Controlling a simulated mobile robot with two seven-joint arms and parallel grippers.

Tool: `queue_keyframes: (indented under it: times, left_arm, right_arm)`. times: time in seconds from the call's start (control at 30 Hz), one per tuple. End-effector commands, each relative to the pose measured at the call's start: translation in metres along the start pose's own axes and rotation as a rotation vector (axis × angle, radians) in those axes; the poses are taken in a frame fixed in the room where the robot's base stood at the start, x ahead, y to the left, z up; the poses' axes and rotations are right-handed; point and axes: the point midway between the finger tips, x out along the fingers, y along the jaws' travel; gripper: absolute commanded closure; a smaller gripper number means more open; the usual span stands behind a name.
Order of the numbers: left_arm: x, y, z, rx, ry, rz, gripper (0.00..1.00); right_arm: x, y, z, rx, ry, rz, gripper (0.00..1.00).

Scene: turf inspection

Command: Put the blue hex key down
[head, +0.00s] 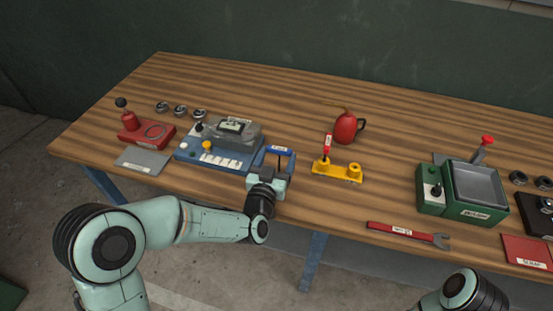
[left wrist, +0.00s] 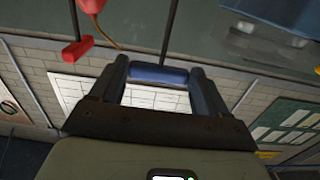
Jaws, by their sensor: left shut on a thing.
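My left gripper (head: 272,165) is shut on the blue hex key (head: 280,149), near the front middle of the workbench (head: 300,212). The key's blue handle with a pale label lies across between the fingertips. In the left wrist view the blue handle (left wrist: 160,75) spans the gap between both fingers. My right gripper is out of view.
A blue panel box (head: 190,153) stands just left of the gripper. A red oil can (head: 345,127) is behind the yellow holder. A red-handled wrench (head: 400,232) lies at the front edge, and a green tray machine (head: 462,210) stands right. Bench between holder and green machine is clear.

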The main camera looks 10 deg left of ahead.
Motion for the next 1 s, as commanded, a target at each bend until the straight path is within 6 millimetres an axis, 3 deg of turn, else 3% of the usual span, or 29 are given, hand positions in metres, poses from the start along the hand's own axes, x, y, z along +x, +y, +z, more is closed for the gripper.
queue_keyframes:
  times: [0.17,0.2,0.27,0.6,0.77,1.0]
  left_arm:
    - [0.000,0.000,0.003,0.000,0.001,0.000,0.55]
    - [0.000,0.000,0.003,0.000,0.000,0.000,0.15]
    - [0.000,0.000,0.002,0.000,0.000,0.000,0.00]
    - [-0.002,0.000,-0.002,0.001,0.000,0.000,0.00]
    - [-0.031,0.000,0.000,0.002,-0.001,0.001,0.00]
    - [-0.091,0.000,0.000,0.003,0.000,0.001,0.00]
  right_arm:
    - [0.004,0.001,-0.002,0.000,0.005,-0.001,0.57]
    - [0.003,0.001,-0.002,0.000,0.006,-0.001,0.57]
    - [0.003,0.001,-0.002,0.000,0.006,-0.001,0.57]
    - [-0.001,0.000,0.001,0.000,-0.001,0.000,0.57]
    - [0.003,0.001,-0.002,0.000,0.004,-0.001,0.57]
    - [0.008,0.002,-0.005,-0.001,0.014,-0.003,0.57]
